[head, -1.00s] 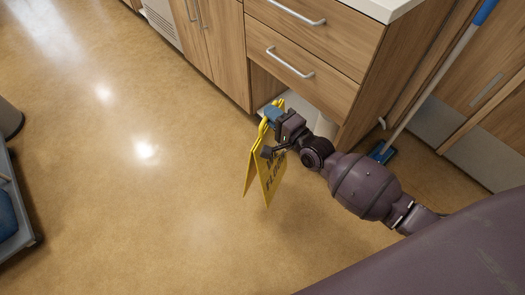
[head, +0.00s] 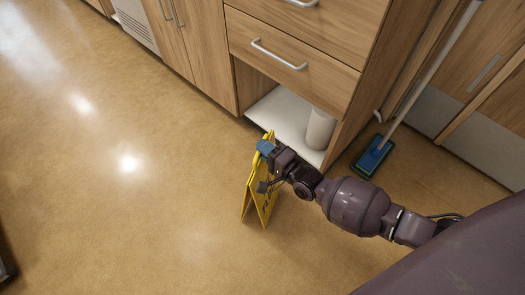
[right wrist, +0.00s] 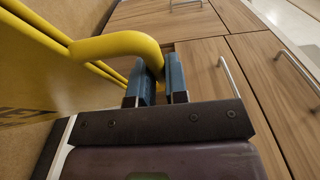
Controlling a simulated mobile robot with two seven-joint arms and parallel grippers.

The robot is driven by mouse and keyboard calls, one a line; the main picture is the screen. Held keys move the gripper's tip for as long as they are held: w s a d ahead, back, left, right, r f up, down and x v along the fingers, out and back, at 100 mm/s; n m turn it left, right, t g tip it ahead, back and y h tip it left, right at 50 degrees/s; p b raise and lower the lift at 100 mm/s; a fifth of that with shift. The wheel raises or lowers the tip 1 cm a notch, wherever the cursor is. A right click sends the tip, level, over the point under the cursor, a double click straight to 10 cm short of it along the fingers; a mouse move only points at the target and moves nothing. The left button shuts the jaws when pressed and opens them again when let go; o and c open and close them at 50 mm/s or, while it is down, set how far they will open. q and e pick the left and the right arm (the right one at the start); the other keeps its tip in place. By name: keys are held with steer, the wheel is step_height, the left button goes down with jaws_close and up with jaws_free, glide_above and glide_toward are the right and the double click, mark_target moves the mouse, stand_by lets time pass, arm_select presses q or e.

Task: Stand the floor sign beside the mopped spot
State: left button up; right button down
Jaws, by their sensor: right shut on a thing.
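The yellow floor sign (head: 263,206) hangs upright from my right gripper (head: 266,149), beside the open bottom of the wooden cabinet. Its two panels are slightly apart at the bottom. In the right wrist view, the blue finger pads (right wrist: 158,84) are shut on the sign's yellow top handle (right wrist: 118,45). I cannot tell if the sign's lower edges touch the floor. Bright glossy patches (head: 129,163) show on the tan floor to the left, but I cannot tell a mopped spot from light reflections. My left gripper is not in view.
The wooden cabinet (head: 290,75) has an open white lower shelf (head: 278,117) holding a white cylinder (head: 319,129). A blue mop (head: 372,157) leans at the right. The floor left of the sign is clear. A dark edge of something shows at the far lower left.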

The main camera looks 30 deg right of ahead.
steer(key=shift+f, duration=0.65)
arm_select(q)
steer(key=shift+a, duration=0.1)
arm_select(e)
steer(key=shift+r, duration=0.1)
steer(key=shift+f, duration=0.2)
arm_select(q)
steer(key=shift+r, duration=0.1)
arm_select(e)
steer(key=c, duration=1.1)
jaws_free()
